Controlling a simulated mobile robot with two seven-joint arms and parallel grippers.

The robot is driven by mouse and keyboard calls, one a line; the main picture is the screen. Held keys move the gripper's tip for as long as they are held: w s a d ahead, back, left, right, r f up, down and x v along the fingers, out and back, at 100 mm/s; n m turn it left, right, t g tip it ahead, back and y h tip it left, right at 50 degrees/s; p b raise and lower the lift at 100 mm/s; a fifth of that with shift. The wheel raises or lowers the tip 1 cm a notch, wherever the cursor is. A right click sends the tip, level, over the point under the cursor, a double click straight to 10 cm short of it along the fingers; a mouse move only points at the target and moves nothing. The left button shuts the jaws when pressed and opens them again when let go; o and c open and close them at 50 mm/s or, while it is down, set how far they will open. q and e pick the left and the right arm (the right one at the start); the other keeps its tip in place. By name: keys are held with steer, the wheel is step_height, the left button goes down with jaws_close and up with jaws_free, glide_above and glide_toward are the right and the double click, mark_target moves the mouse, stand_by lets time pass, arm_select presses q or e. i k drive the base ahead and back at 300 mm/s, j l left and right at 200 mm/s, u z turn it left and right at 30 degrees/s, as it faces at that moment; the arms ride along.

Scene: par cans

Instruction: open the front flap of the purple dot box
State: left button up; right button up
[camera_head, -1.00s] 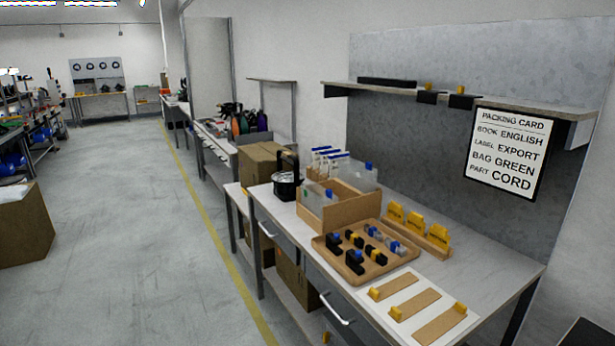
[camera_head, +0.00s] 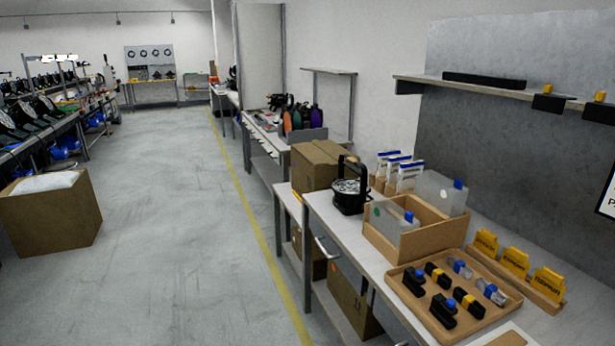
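I cannot make out a purple dot on any box. A closed brown cardboard box (camera_head: 318,163) stands on the bench behind the black can light. Two more cardboard boxes sit under the bench: a front one (camera_head: 352,302) with a small orange-red mark, and one farther back (camera_head: 308,256), partly hidden by the bench legs. A large open cardboard box (camera_head: 52,215) with white content on top stands on the floor at the left. Neither of my grippers is in view.
A shelf (camera_head: 500,90) hangs above. The grey floor along the yellow line (camera_head: 252,215) is clear.

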mark_target(313, 154)
steer(key=i+j+u, duration=0.25)
steer(key=i, duration=0.35)
steer(key=i+u, duration=0.3)
steer(key=i, duration=0.3)
steer(key=i+z, duration=0.2)
steer(key=i, duration=0.2)
steer(key=i+j+z, duration=0.2)
steer(key=i, duration=0.2)
steer(key=i+j+z, duration=0.2)
steer(key=i, duration=0.2)
steer(key=i+j+z, duration=0.2)
steer(key=i+z, duration=0.15)
steer(key=i+j+z, duration=0.7)
steer(key=k+l, duration=0.05)
steer(key=l, duration=0.05)
